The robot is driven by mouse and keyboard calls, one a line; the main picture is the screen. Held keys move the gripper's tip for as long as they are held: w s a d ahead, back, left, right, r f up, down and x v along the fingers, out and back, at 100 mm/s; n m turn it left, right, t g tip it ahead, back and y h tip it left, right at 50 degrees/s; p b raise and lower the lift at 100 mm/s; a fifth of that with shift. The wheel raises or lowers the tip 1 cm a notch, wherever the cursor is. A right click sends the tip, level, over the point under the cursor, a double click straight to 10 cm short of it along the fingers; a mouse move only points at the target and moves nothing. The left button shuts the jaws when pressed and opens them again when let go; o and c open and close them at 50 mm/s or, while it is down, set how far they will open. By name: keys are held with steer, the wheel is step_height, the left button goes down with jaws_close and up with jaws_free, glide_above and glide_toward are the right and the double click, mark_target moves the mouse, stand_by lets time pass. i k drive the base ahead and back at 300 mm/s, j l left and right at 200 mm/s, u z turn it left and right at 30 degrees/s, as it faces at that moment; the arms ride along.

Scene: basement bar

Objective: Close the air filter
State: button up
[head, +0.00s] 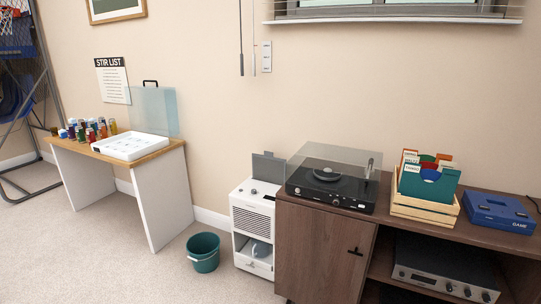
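A white floor-standing appliance with a slatted front grille (254,222) stands against the wall at the centre, just left of the wooden cabinet. It looks like the air filter, but I see no label that says so. A grey panel (269,168) stands raised above its top, like an open lid. A lower opening in its front holds a pale rounded item (261,250). The cabinet hides part of its right side. My gripper is not in view.
A green bucket (204,254) stands on the carpet to its left. A brown cabinet (320,249) with a turntable (331,190) stands close on its right. A wooden-topped table (165,151) with bottles and a clear-lidded white case is further left. Carpet in front is clear.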

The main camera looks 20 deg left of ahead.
mark_target(266, 167)
steer(key=i+j, duration=0.3)
steer(key=j, duration=0.25)
steer(key=i+j+u, duration=0.15)
steer(key=j, duration=0.4)
steer(key=i+j, duration=0.4)
steer(key=i+j+u, duration=0.1)
steer(key=i+j, duration=0.25)
steer(key=j, duration=0.3)
steer(key=i+j, duration=0.3)
steer(key=j, duration=0.2)
steer(key=i+j+u, duration=0.15)
steer(key=i+j, duration=0.2)
steer(key=j, duration=0.15)
